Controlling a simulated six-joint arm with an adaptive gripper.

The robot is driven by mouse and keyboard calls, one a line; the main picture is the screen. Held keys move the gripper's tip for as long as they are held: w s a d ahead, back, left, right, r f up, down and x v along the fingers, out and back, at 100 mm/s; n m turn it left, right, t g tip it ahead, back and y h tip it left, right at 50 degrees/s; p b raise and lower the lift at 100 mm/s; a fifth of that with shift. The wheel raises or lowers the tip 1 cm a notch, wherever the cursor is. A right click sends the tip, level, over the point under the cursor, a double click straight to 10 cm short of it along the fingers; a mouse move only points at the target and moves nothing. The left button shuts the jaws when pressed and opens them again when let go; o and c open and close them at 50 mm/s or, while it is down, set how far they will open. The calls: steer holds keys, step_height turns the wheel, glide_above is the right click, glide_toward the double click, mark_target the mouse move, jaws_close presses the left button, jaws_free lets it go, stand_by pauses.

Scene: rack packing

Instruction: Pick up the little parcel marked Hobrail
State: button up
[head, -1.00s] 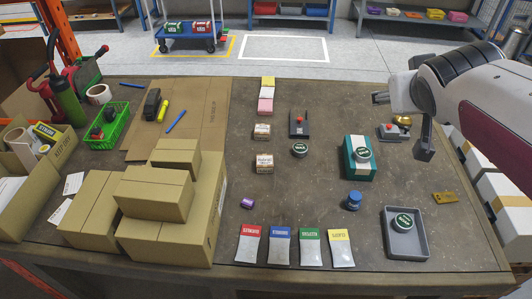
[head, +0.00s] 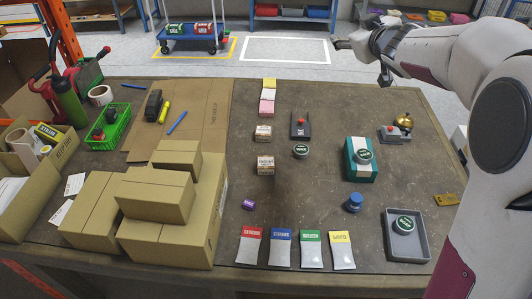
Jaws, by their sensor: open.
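Two little parcels with white labels stand in the middle of the table in the head view. The farther one (head: 263,132) is smaller in the picture; the nearer one (head: 265,165) lies just below it. Their print is too small to read with certainty, so I cannot tell which is marked Hobrail. My gripper (head: 362,62) is open and empty, raised near the table's far edge. It is up and to the right of both parcels and apart from them.
Stacked cardboard boxes (head: 152,192) stand left of the parcels. A dark stand with a red knob (head: 300,125), a round green-topped tin (head: 300,152) and a teal box (head: 361,170) are to the right. Several coloured packets line the front. Bare table surrounds the parcels.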

steer(key=w+a+f+n+g+y, duration=0.1)
steer(key=w+a+f+n+y, duration=0.35)
steer(key=w+a+f, duration=0.3)
steer(key=n+g+y, duration=0.5)
steer(key=g, duration=0.3)
glide_above(272, 162)
steer(key=w+d, duration=0.5)
steer(key=w, duration=0.4)
step_height(272, 162, down, 21)
steer(key=s+f+g, duration=0.2)
steer(key=s+f, duration=0.1)
steer(key=f, duration=0.1)
steer(key=s+f+n+g, duration=0.1)
steer(key=s+f, duration=0.2)
steer(key=f, duration=0.1)
steer(key=s+f+g+y, duration=0.1)
steer(key=s+f+g, duration=0.1)
steer(key=f, duration=0.2)
steer(key=shift+s+f+g, duration=0.3)
steer(key=shift+s+f, duration=0.1)
steer(key=shift+x, duration=1.25)
steer(key=shift+a, duration=0.1)
